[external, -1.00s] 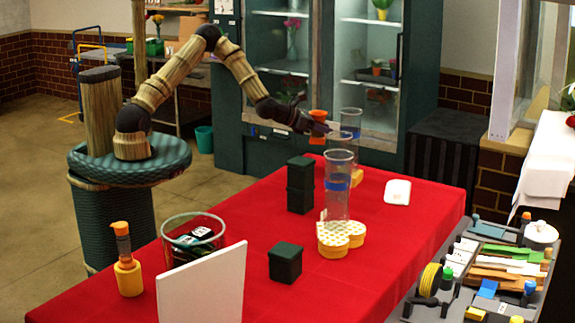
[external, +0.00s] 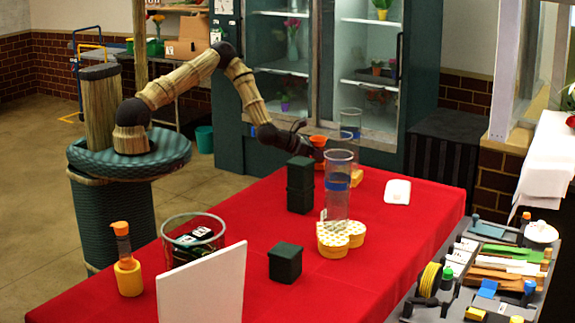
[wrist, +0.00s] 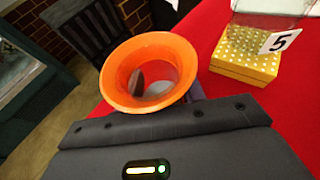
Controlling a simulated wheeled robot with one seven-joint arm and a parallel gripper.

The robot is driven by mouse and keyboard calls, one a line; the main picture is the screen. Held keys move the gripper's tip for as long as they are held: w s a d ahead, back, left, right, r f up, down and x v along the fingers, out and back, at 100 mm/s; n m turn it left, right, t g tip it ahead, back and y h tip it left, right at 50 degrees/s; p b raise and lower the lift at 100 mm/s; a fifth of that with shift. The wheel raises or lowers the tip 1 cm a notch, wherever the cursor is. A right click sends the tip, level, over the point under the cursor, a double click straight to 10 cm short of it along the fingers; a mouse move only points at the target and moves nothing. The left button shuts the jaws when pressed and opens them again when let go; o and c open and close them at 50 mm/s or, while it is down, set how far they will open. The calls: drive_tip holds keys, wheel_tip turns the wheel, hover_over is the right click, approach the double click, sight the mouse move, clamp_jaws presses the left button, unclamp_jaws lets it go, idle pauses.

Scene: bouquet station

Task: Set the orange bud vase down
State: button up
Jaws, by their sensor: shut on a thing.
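The orange bud vase (external: 318,141) is upright in my gripper (external: 311,145) at the far left edge of the red table, left of the far glass cylinder. In the wrist view its wide flared orange rim (wrist: 112,82) faces the camera and I look down into its mouth.
A yellow dotted box (wrist: 245,62) tagged 5 stands just right of the vase, bearing a glass cylinder (external: 350,124). A white object (external: 397,191) lies to the right.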

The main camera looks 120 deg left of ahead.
drive_tip(key=shift+f, duration=0.15)
drive_tip(key=o, duration=1.2)
drive_tip(key=shift+s, duration=0.1)
drive_tip(key=b+v, duration=0.2)
drive_tip(key=v, duration=1)
drive_tip(key=shift+b, duration=0.3)
drive_tip(key=shift+d, duration=0.1)
